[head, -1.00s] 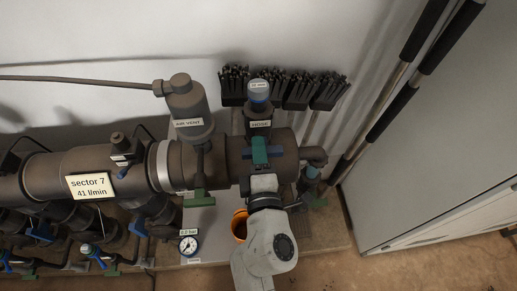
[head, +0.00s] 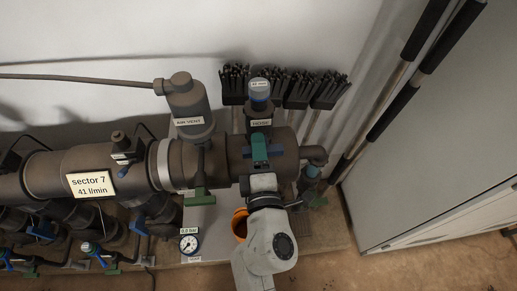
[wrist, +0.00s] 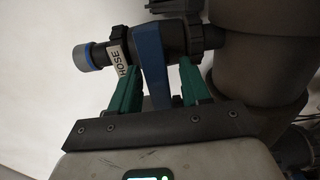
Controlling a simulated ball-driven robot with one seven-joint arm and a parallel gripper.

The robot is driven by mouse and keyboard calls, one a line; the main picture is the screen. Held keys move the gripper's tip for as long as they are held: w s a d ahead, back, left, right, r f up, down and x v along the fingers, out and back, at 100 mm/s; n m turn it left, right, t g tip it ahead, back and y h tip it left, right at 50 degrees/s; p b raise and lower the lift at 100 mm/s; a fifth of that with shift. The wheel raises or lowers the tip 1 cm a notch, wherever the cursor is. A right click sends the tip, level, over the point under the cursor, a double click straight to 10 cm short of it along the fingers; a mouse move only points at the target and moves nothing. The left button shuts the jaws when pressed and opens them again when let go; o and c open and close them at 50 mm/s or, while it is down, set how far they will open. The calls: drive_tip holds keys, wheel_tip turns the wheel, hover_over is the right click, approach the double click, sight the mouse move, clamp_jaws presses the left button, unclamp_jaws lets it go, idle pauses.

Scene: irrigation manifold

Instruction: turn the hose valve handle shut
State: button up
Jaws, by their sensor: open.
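The hose valve's blue handle (wrist: 151,70) stands between my gripper's two green fingers in the wrist view, running across the line of the hose branch (wrist: 100,54), which carries a HOSE label. A narrow strip of the handle also shows in the head view (head: 259,148), below the HOSE label (head: 261,124). My gripper (wrist: 161,66) is open around the handle, with a finger on each side. It also shows in the head view (head: 261,152). There is a gap at the right finger; the left finger is close to the handle, and I cannot tell whether it touches.
A pressure gauge (head: 189,244) and an orange container (head: 240,226) are below. Brushes (head: 300,91) hang behind. A grey cabinet (head: 440,140) stands at the right.

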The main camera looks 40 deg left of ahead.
drive_tip(key=p+v, duration=0.1)
drive_tip(key=v, duration=0.9)
drive_tip(key=shift+s+d, duration=0.25)
drive_tip(key=shift+s, duration=0.05)
drive_tip(key=w+d+f+m+t+h, duration=0.25)
drive_tip(key=w+d+m+h, duration=0.5)
drive_tip(key=d, duration=0.45)
drive_tip(key=d+f+m+g+h, duration=0.1)
drive_tip(key=d+f+m+h, duration=0.15)
drive_tip(key=d, duration=0.25)
drive_tip(key=w+d+f+m+g+h, duration=0.1)
drive_tip(key=d+f+m, duration=0.1)
drive_tip(key=d+m, duration=0.3)
drive_tip(key=d+f+m+g+h, duration=0.1)
drive_tip(key=d+f+m+h, duration=0.1)
drive_tip(key=d, duration=0.4)
drive_tip(key=s+d+f+m+g+h, duration=0.1)
drive_tip(key=s+d+f+m+g, duration=0.1)
drive_tip(key=s+d+m+g, duration=0.3)
drive_tip(key=s+d+f+m+g+h, duration=0.1)
drive_tip(key=s+d+f+m, duration=0.15)
drive_tip(key=d, duration=0.45)
drive_tip(key=s+d+m+g+y, duration=0.1)
drive_tip(key=s+d+m+g, duration=0.2)
drive_tip(key=s, duration=0.7)
drive_tip(key=shift+s+f+m+g, duration=0.2)
drive_tip(key=shift+f+m+g, duration=0.3)
drive_tip(key=shift+m+g, duration=0.05)
